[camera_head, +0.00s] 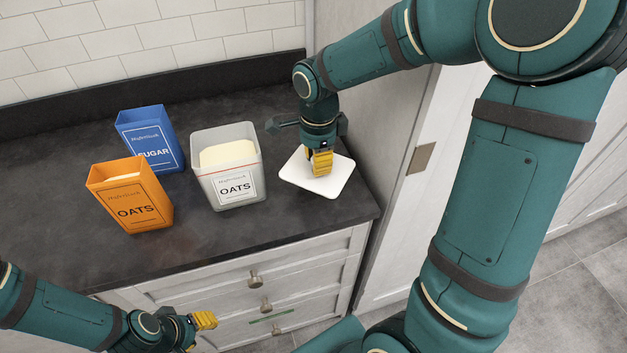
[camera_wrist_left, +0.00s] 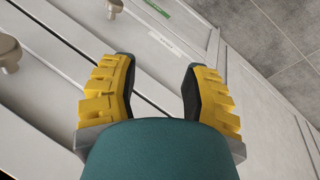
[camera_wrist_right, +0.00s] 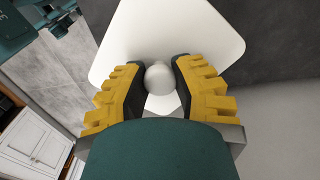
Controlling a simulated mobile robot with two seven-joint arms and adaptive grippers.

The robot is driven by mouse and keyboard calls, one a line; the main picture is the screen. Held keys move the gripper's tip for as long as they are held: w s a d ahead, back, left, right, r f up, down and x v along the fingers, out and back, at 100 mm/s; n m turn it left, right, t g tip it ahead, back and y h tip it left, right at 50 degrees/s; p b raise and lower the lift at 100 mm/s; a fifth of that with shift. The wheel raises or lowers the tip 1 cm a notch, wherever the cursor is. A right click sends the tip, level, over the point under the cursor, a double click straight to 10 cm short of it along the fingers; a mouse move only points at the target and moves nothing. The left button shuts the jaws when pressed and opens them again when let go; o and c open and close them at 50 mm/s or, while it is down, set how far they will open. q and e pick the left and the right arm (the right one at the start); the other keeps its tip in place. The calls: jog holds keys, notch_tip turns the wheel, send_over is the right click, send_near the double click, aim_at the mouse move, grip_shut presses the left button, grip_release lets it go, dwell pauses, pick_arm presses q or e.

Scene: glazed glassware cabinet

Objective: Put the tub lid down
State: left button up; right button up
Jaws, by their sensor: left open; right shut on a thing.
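The white tub lid (camera_head: 333,181) is a flat square with rounded corners, at or just above the right end of the dark counter in the head view. My right gripper (camera_head: 321,172) is above it, fingers pointing down. In the right wrist view, its fingers (camera_wrist_right: 158,85) are shut on the round knob (camera_wrist_right: 158,77) of the lid (camera_wrist_right: 170,30). I cannot tell whether the lid touches the counter. My left gripper (camera_head: 203,330) is open and empty, low in front of the drawers; the left wrist view shows its spread fingers (camera_wrist_left: 160,95).
A clear, lidless tub labelled OATS (camera_head: 228,190) with pale contents stands left of the lid. A wall panel (camera_head: 372,125) borders the counter's right end. Drawers with knobs (camera_head: 254,279) are below.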

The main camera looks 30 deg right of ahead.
aim_at(317, 179)
notch_tip(317, 179, down, 3)
jog(key=shift+r, duration=0.1)
jog(key=shift+f+b, duration=0.6)
jog(key=shift+f, duration=1.45)
jog(key=shift+f, duration=0.1)
jog(key=o, duration=0.9)
jog(key=shift+r, duration=0.35)
notch_tip(317, 179, up, 12)
jog(key=p, duration=0.2)
jog(key=shift+f+p, duration=0.2)
jog(key=shift+p, duration=0.1)
